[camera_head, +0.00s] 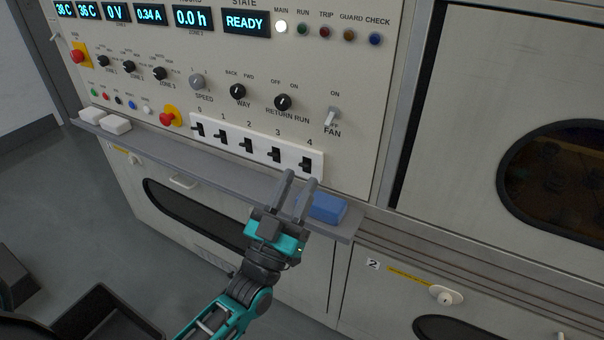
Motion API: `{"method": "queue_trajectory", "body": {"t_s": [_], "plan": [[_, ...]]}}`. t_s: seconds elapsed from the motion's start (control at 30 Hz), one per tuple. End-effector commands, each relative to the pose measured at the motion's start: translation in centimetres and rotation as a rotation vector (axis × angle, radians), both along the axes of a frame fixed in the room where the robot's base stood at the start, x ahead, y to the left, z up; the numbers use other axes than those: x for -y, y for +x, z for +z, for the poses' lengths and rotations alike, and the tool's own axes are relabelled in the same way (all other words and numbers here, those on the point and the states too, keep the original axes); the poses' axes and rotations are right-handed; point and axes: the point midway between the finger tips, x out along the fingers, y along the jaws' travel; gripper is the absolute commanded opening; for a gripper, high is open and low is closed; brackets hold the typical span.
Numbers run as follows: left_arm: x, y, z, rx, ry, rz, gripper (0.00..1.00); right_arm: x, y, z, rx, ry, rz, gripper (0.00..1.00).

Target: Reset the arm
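My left gripper (300,181) is in front of the control panel (345,75), just below the switch marked 4 (306,164). Its two grey fingers are apart with a gap between them, and I see nothing held there. Whether a fingertip touches the panel or the switch strip, I cannot tell. My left arm (230,305) reaches up to it from the bottom of the picture. My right gripper is not in view.
A narrow ledge (245,184) runs below the switch strip (258,147). A blue block (326,208) lies on it right of the gripper, and white blocks (117,123) lie at its left end. Red knobs (167,119) and a fan switch (331,117) stick out.

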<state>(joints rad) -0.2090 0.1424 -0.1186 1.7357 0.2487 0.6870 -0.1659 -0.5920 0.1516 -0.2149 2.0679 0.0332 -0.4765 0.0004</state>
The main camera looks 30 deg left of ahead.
Motion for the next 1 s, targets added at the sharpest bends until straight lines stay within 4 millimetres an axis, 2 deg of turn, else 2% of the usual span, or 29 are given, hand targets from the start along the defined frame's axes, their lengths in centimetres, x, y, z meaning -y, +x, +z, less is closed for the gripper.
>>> {"method": "queue_trajectory", "body": {"t_s": [0.43,0.57,0.67,0.77,0.9,1.0], "plan": [[0.0,0.0,0.0,-0.001,0.001,-0.001,0.37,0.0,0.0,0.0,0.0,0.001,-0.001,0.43],[0.6,-0.1,-0.9,-0.056,0.007,-0.019,0.37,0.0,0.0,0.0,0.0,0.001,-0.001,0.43],[1.9,-0.4,-3.2,-0.19,0.026,-0.06,0.37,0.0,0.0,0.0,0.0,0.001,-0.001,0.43],[3.7,-1.4,-6.7,-0.392,0.052,-0.114,0.37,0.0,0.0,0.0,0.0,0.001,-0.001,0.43],[5.7,-4.2,-11.7,-0.688,0.09,-0.172,0.37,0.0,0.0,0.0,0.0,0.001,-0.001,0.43],[6.6,-6.6,-14.7,-0.871,0.111,-0.195,0.37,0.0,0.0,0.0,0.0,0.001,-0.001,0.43]]}}
